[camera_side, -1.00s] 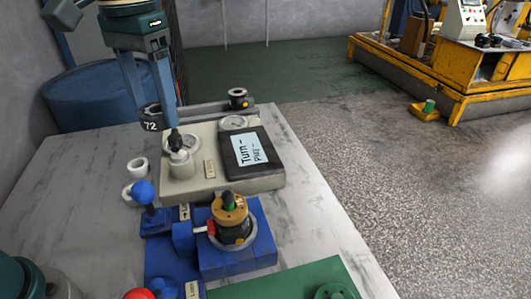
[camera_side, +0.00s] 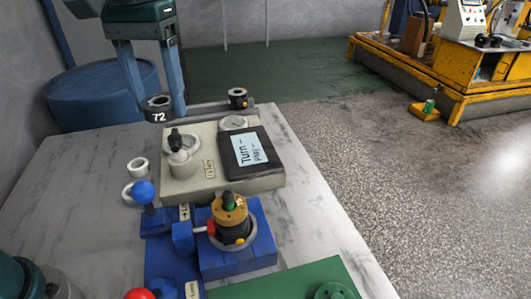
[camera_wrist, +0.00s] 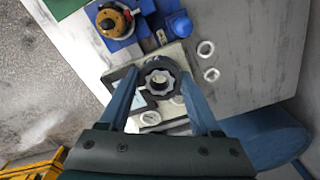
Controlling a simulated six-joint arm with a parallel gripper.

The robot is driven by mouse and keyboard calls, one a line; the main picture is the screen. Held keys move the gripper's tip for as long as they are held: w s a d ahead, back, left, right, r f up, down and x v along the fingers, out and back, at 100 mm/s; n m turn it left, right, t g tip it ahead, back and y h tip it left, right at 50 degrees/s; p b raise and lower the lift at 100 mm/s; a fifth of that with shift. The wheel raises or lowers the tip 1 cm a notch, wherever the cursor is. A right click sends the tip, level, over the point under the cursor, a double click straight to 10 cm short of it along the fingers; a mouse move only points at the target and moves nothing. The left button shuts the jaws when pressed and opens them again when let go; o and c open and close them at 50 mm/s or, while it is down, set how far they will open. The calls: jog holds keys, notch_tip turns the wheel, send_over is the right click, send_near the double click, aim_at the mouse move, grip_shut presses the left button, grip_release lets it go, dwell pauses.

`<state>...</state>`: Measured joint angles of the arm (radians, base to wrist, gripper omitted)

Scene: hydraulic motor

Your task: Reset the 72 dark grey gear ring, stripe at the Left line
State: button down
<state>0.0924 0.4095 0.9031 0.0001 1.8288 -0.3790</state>
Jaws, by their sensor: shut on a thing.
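The dark grey gear ring (camera_side: 158,108), marked with a white 72, is between the two fingers of my gripper (camera_side: 157,100). My gripper is shut on it, above the back left of the table. In the wrist view the ring (camera_wrist: 160,78) shows its toothed rim and open centre between my fingertips (camera_wrist: 161,92). I cannot make out a stripe on it. A cream box (camera_side: 225,180) with a black lever knob (camera_side: 177,140) and round gauges stands in front of the ring. Its label (camera_side: 209,169) is too small to read, so I cannot identify the Left line.
A dark bar (camera_side: 210,106) with a small black cylinder (camera_side: 238,97) lies behind the cream box. A dark panel with a pale note (camera_side: 252,150) rests on the box. Two white rings (camera_side: 137,165) and a blue fixture (camera_side: 235,255) stand nearer.

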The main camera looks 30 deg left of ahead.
jog(key=d+f+n, duration=0.3)
jog(key=d+n, duration=0.2)
jog(key=d, duration=0.2)
send_over(228, 194)
notch_tip(228, 194, down, 2)
jog(key=shift+f+m, duration=0.1)
jog(key=shift+m, duration=0.3)
jog(key=shift+f, duration=1.6)
jog(key=shift+f, duration=0.8)
dwell(0.5)
jog(key=shift+f, duration=0.6)
jog(key=shift+f, duration=0.45)
dwell(0.4)
grip_release()
